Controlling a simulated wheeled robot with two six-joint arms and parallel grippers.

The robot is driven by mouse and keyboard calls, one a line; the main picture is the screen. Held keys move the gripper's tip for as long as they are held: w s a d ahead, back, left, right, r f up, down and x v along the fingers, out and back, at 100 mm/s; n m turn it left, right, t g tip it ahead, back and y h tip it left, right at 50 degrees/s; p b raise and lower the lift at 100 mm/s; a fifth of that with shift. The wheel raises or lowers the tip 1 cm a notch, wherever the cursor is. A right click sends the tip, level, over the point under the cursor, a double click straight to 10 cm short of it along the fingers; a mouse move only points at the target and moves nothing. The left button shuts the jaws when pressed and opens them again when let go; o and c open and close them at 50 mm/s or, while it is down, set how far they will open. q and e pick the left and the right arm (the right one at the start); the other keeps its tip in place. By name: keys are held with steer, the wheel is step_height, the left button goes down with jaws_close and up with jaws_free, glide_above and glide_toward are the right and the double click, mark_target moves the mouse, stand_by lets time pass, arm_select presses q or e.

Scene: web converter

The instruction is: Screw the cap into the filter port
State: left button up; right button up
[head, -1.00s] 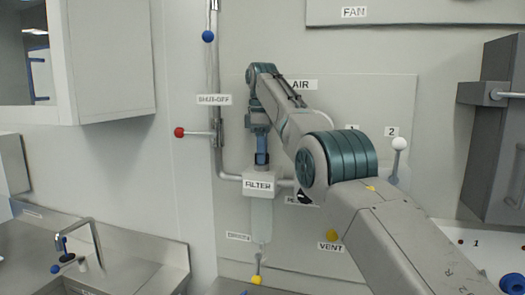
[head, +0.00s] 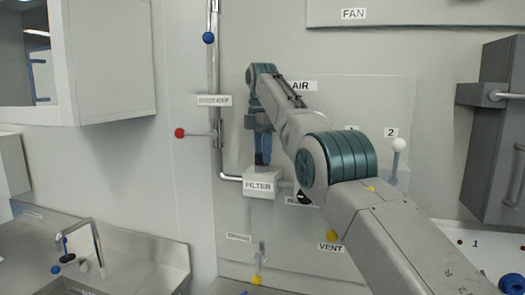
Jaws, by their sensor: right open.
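The filter housing (head: 261,181), a pale block labelled FILTER with a translucent bowl (head: 262,213) below it, is on the wall panel left of centre. My right gripper (head: 262,160) points straight down over the top of the block, its fingertips at or just above the port. It is open. The port opening and the cap cannot be made out; the fingers and the small scale hide any cap there. My left gripper is not in view.
A pipe with a red-knobbed shut-off lever (head: 180,133) runs left of the filter. A yellow drain knob (head: 257,280) is below, and a yellow vent knob (head: 333,236) is by my right arm. A white-knobbed lever (head: 399,146) is to the right. A sink tap (head: 92,240) stands lower left.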

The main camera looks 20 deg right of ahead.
steer(key=shift+a+f, duration=0.1)
jaws_close()
steer(key=shift+w+f+m, duration=0.15)
steer(key=shift+m, duration=0.25)
steer(key=m, duration=0.3)
steer(key=shift+f, duration=0.1)
steer(key=shift+m, duration=2.1)
steer(key=shift+f, duration=0.1)
